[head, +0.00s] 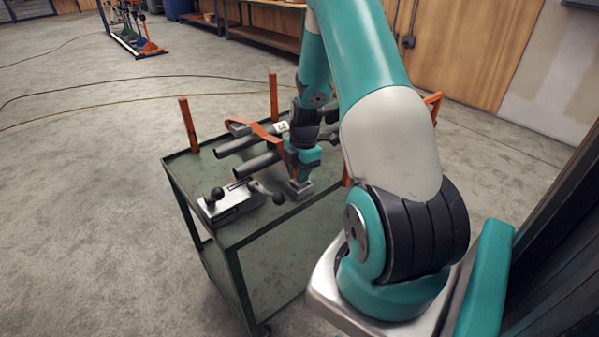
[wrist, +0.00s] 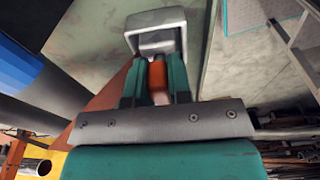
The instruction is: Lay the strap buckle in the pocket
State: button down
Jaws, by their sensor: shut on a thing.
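My gripper (head: 297,174) points down over the near right part of the green cart top (head: 250,215). In the wrist view, its teal fingers (wrist: 158,80) are shut on the orange part of the strap buckle (wrist: 157,76). A grey, hollow metal piece (wrist: 157,22) lies right at the fingertips, and also shows under the gripper in the head view (head: 299,188). I cannot tell whether it is the buckle's frame or the pocket, nor whether it touches the cart top. The orange strap (head: 264,131) runs over the pipes towards my gripper.
Grey pipes (head: 256,164) lie across the cart behind my gripper. A silver block with black knobs (head: 230,203) stands on the cart to its left. Orange posts (head: 188,125) rise from the cart's edges. The floor to the left is open.

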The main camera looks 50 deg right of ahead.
jog(key=shift+f, duration=0.2)
jog(key=c, duration=1)
grip_release()
jog(key=shift+o, duration=0.2)
notch_tip(320, 180, up, 17)
jog(key=d, duration=0.2)
jog(key=shift+s+r, duration=0.2)
jog(key=shift+s, duration=0.05)
